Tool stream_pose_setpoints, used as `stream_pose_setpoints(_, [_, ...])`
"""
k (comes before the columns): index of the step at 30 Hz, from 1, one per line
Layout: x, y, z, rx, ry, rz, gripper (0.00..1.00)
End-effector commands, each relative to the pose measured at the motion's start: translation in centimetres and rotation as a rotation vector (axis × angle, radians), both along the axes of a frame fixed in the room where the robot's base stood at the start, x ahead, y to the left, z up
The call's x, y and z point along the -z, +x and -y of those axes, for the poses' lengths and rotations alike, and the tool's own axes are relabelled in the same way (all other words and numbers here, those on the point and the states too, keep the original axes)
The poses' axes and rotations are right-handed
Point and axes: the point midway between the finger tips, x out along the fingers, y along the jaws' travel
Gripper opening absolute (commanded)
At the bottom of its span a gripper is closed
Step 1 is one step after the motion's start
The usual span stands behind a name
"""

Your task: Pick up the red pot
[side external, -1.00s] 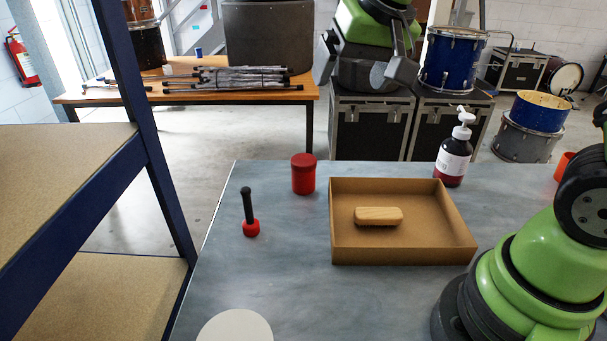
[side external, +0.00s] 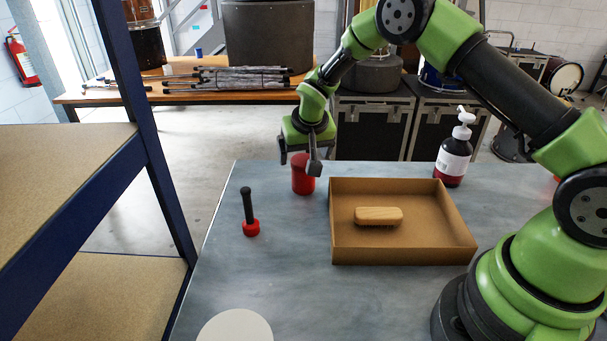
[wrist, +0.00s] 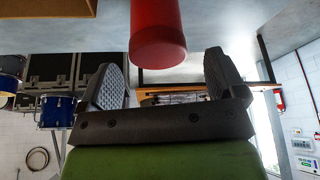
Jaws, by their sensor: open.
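The red pot (side external: 302,180) is a small lidded cylinder standing upright on the grey-blue table (side external: 290,295), left of the cardboard tray. My gripper (side external: 298,166) is open at the pot's top, and its fingers partly hide the pot in the side view. In the wrist view the red pot (wrist: 157,35) shows ahead of my open gripper (wrist: 165,80), centred roughly between the two fingers. I cannot tell whether either finger touches it.
A cardboard tray (side external: 403,258) holding a wooden brush (side external: 378,216) stands just right of the pot. A black-handled tool with a red base (side external: 250,212) stands to the left. A pump bottle (side external: 453,160) is behind the tray. A white disc (side external: 235,326) lies in front.

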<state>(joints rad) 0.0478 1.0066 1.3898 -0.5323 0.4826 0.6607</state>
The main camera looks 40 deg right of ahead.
Motion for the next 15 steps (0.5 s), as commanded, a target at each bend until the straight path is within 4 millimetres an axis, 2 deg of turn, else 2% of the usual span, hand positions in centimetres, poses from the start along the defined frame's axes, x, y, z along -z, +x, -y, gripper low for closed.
stream_pose_setpoints(9, [3.9,1.3,0.8,0.0,0.0,-0.001,0.89])
stream_pose_setpoints(15, [4.8,1.6,1.0,0.001,0.001,0.001,0.89])
